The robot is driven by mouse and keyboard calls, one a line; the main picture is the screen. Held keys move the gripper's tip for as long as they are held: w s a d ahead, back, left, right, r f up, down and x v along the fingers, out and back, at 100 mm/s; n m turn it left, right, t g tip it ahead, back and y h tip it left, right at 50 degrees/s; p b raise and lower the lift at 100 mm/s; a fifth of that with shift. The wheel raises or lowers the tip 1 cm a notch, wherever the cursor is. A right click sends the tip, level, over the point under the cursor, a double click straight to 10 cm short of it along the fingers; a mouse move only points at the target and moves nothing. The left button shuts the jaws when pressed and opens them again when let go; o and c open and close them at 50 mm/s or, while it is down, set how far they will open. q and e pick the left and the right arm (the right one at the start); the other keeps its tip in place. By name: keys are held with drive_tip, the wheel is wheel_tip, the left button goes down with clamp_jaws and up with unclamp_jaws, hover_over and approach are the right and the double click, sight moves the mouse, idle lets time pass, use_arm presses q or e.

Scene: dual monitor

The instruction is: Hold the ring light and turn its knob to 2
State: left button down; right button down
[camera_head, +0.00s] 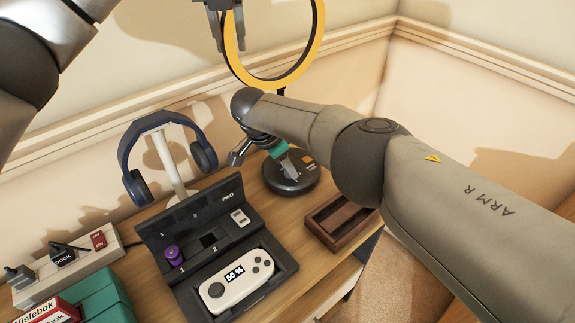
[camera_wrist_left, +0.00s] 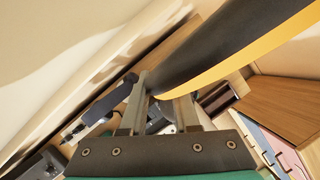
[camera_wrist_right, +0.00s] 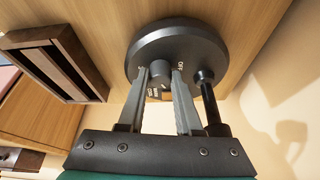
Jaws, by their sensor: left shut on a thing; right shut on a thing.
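The ring light shows a yellow-faced ring (camera_head: 318,30) at the top of the head view. Its round black base (camera_head: 290,183) rests on the desk. My left gripper (camera_head: 220,35) is shut on the ring's left side; the left wrist view shows the dark and yellow ring (camera_wrist_left: 235,45) at its fingertips (camera_wrist_left: 165,92). In the right wrist view, my right gripper (camera_wrist_right: 160,73) is shut on the grey knob (camera_wrist_right: 158,77) on the base (camera_wrist_right: 198,45). An OFF mark shows beside the right finger. Other dial marks are partly hidden, so I cannot read the setting.
A dark organiser (camera_head: 215,215) holding a white controller (camera_head: 241,281) stands left of the base, with headphones (camera_head: 165,130) on a stand behind. A brown wooden tray (camera_head: 338,222) is right of the base. A switch strip (camera_head: 70,263) and teal box (camera_head: 95,295) are at the left.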

drive_tip(key=shift+a+r, duration=0.1)
drive_tip(key=shift+a, duration=0.05)
drive_tip(key=c, duration=0.6)
unclamp_jaws()
drive_tip(key=v, duration=1.2)
